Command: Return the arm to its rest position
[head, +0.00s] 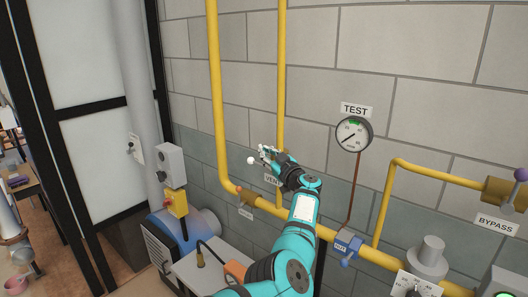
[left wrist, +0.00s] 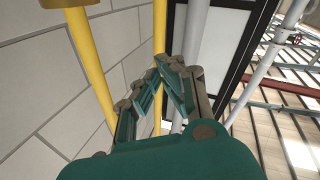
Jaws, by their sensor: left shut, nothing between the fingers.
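My left arm (head: 305,207), teal with dark joints, reaches up from the bottom of the head view toward the block wall. Its gripper (head: 267,152) is in front of the vertical yellow pipe, just above the VENT label (head: 272,180). A small white ball knob (head: 251,160) shows right beside the fingers; I cannot tell whether they touch. In the left wrist view the teal and brown fingers (left wrist: 164,66) are closed together, with nothing seen between them. My right gripper is in neither view.
Yellow pipes (head: 217,90) run along the wall. A TEST gauge (head: 353,134), a blue valve (head: 347,244) and a BYPASS valve (head: 505,193) are to the right. A grey switch box (head: 170,165) and a blue motor (head: 165,230) are at left.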

